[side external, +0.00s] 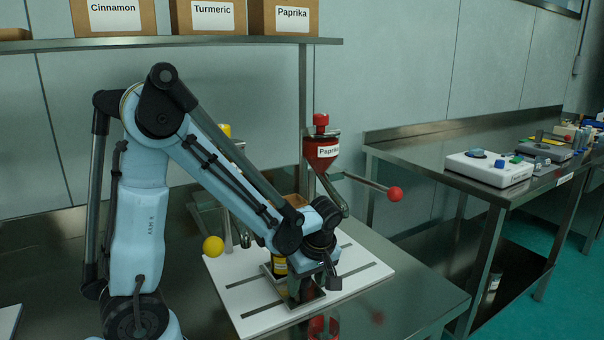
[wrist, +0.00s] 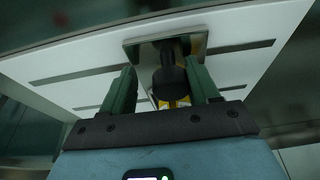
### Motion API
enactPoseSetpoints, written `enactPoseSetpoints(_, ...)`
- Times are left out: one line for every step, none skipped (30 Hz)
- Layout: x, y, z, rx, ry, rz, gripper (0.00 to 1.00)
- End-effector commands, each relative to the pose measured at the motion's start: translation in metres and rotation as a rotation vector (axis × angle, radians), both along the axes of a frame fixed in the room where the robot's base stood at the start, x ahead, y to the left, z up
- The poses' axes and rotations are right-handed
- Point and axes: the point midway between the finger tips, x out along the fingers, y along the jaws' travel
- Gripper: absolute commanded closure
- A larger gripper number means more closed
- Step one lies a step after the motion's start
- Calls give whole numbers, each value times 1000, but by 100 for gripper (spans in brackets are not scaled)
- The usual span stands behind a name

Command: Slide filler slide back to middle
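The white board with dark slots (side external: 355,285) lies on the metal bench, and its slots also show in the wrist view (wrist: 85,65). A metal slide plate (wrist: 135,49) with a black knob (wrist: 171,80) sits on the board. My gripper (wrist: 165,80) is open, its two green fingers on either side of the knob. There is a gap at the left finger; the right one is very near or touching. In the side view my gripper (side external: 305,290) is low over the board, partly hiding the slide. A yellow-labelled jar (side external: 280,266) stands just behind it.
The red Paprika hopper (side external: 323,152) stands behind my wrist, its red ball lever (side external: 394,194) sticking out right. A yellow ball (side external: 213,245) is at left, near my forearm. A shelf with spice boxes (side external: 205,17) runs above. A second bench (side external: 440,150) stands right.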

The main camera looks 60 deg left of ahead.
Motion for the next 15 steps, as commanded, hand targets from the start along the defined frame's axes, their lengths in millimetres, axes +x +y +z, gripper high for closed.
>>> enactPoseSetpoints(3, 0, 0, 0, -1, 0, 40)
enactPoseSetpoints(5, 0, 0, 0, -1, 0, 40)
enactPoseSetpoints(7, 0, 0, 0, -1, 0, 40)
enactPoseSetpoints(9, 0, 0, 0, -1, 0, 40)
enactPoseSetpoints(11, 0, 0, 0, -1, 0, 40)
enactPoseSetpoints(13, 0, 0, 0, -1, 0, 40)
enactPoseSetpoints(14, 0, 0, 0, -1, 0, 40)
enactPoseSetpoints(16, 0, 0, 0, -1, 0, 40)
enactPoseSetpoints(18, 0, 0, 0, -1, 0, 40)
enactPoseSetpoints(20, 0, 0, 0, -1, 0, 40)
enactPoseSetpoints(21, 0, 0, 0, -1, 0, 40)
enactPoseSetpoints(23, 0, 0, 0, -1, 0, 40)
enactPoseSetpoints(25, 0, 0, 0, -1, 0, 40)
enactPoseSetpoints(27, 0, 0, 0, -1, 0, 40)
enactPoseSetpoints(29, 0, 0, 0, -1, 0, 40)
